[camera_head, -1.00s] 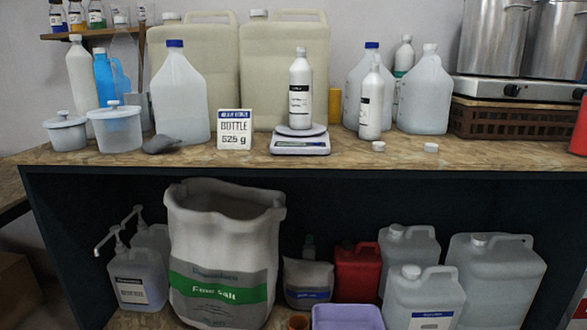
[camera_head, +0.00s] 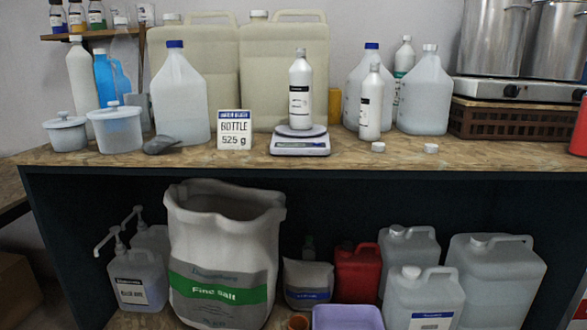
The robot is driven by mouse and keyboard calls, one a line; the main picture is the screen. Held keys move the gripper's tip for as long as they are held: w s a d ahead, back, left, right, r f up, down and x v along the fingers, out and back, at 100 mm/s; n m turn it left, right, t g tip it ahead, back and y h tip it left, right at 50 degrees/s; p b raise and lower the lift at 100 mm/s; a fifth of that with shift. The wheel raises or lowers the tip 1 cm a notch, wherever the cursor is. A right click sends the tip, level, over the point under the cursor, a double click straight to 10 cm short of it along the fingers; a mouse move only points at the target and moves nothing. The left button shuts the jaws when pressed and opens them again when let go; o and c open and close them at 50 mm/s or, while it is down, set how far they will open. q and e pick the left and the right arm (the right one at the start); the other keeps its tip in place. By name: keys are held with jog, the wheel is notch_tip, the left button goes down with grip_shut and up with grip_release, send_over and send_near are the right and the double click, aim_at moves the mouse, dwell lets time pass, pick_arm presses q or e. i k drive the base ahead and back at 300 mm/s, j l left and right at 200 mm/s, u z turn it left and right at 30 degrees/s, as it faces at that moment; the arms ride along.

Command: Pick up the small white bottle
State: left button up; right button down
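A small white bottle (camera_head: 301,92) with a white cap and a black-and-white label stands upright on a small scale (camera_head: 300,141) near the middle of the wooden counter. Another small white bottle (camera_head: 371,103), slimmer and with a dark label band, stands upright on the counter to its right. I cannot tell from the view which of the two the task names. Neither of my grippers shows in the head view.
Two loose white caps (camera_head: 378,147) lie at the front right. Large jugs (camera_head: 181,97) and canisters crowd the back. The counter's front edge (camera_head: 330,164) is mostly clear.

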aim_at(301, 73)
jog(key=i, duration=0.75)
jog(key=i+j, duration=0.15)
jog(key=i, duration=0.65)
jog(key=l+z, duration=0.05)
